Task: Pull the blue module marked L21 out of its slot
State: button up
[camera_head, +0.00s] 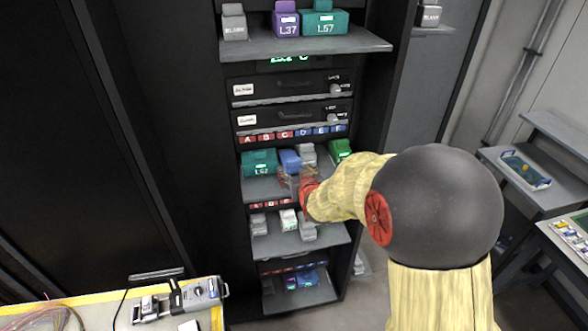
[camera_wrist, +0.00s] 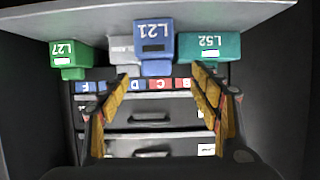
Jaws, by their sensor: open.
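The blue module marked L21 (camera_wrist: 154,40) sits on a rack shelf, between a grey module (camera_wrist: 122,50) and a teal module marked L52 (camera_wrist: 208,46). The wrist view shows the rack upside down. In the head view the blue module (camera_head: 290,160) is partly hidden by my gripper (camera_head: 294,182). My gripper (camera_wrist: 160,72) is open, its two fingers spread to either side of the blue module's line. Nothing is between them that I can see held. Whether the fingertips touch the module I cannot tell.
A green module marked L27 (camera_wrist: 69,55) stands beyond the grey one on the same shelf. A shelf above holds a purple L37 (camera_head: 286,20) and teal L57 (camera_head: 325,22). Lower shelves (camera_head: 285,243) hold more modules. A yellow-edged table (camera_head: 110,310) stands at lower left.

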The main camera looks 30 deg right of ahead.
jog(key=shift+v, duration=2.9)
jog(key=shift+f, duration=0.1)
jog(key=s+a+f+g+y, duration=0.25)
jog(key=s+f+g, duration=0.35)
jog(key=s+f, duration=0.35)
jog(key=s+a+r+n+b, duration=0.1)
jog(key=s+a+r+b, duration=0.2)
jog(key=s, duration=0.3)
jog(key=s+a+r+n+b, duration=0.1)
jog(key=s+a+r+b, duration=0.2)
jog(key=s+a, duration=0.3)
jog(key=s+a+r+n+g+y+b, duration=0.1)
jog(key=s+a+r+b, duration=0.1)
jog(key=s, duration=0.5)
jog(key=a+b, duration=0.1)
jog(key=a, duration=0.1)
jog(key=shift+a+r, duration=0.35)
jog(key=shift+r, duration=0.05)
